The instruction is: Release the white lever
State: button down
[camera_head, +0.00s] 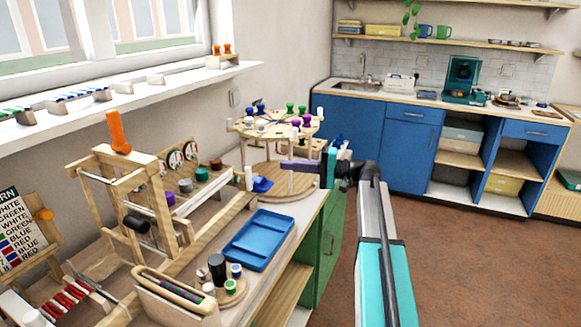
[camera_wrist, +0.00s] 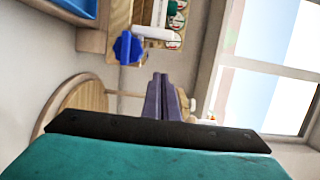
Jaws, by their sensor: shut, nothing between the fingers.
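The white lever (camera_head: 249,178) looks like a short upright white cylinder beside a blue star-shaped knob (camera_head: 263,184), at the near left of the round wooden stand. The white lever also shows in the wrist view (camera_wrist: 153,33), lying across the picture next to the blue knob (camera_wrist: 127,47). My gripper (camera_head: 283,165) has purple fingers, pressed together and empty. In the wrist view its fingertips (camera_wrist: 160,76) point toward the white lever with a gap between them. Nothing shows it touching the lever.
The round tiered stand (camera_head: 285,186) with coloured pegs is close behind my gripper. A blue tray (camera_head: 259,238) lies on the bench in front. A wooden frame with an orange handle (camera_head: 118,132) stands at left. The floor (camera_head: 450,260) at right is clear.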

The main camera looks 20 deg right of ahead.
aim_at(249, 178)
jog(key=shift+w+a+p, duration=0.15)
jog(key=shift+a, duration=1.4)
jog(key=shift+w+a+p, duration=0.2)
jog(key=shift+a, duration=1.35)
jog(key=shift+w+a+p, duration=0.15)
jog(key=shift+a, duration=1.4)
jog(key=shift+a, duration=0.2)
